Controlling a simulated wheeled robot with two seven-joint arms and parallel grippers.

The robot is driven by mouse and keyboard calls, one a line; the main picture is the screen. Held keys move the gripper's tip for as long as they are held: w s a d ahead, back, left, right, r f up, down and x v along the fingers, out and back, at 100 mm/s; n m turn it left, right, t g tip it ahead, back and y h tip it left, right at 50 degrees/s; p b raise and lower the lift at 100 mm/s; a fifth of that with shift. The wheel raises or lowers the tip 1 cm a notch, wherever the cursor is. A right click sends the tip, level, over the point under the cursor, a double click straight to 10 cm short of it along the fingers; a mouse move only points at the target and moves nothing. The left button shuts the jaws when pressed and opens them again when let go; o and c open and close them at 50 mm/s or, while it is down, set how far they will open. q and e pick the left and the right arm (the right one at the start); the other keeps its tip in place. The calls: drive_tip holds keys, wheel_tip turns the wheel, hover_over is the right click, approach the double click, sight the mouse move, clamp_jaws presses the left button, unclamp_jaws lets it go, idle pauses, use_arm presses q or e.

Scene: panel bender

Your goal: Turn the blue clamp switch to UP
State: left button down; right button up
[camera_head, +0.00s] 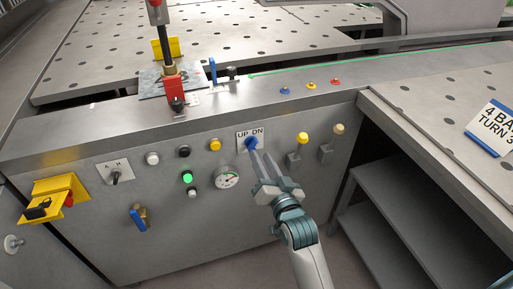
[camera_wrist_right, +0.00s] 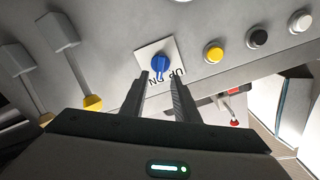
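The blue clamp switch (camera_head: 251,143) is a small knob on a white UP/DN plate on the front panel; it also shows in the right wrist view (camera_wrist_right: 160,63), where the plate (camera_wrist_right: 147,53) appears upside down. I cannot clearly tell which label the knob points to. My right gripper (camera_head: 261,155) reaches up to the switch from below right. In the right wrist view its fingers (camera_wrist_right: 160,80) are apart with nothing between them, and the knob lies just beyond the tips, in line with the gap. Touching is not visible. My left gripper is not in view.
A yellow button (camera_head: 215,144), black and white buttons and a pressure gauge (camera_head: 227,177) sit left of the switch. Two levers, one with a yellow knob (camera_head: 302,138), stand close on the right. A red-and-black clamp (camera_head: 174,90) stands on the ledge above.

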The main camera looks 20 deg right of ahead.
sight(255, 147)
drive_tip(key=shift+w, duration=2.65)
drive_tip(key=shift+a, duration=0.1)
clamp_jaws()
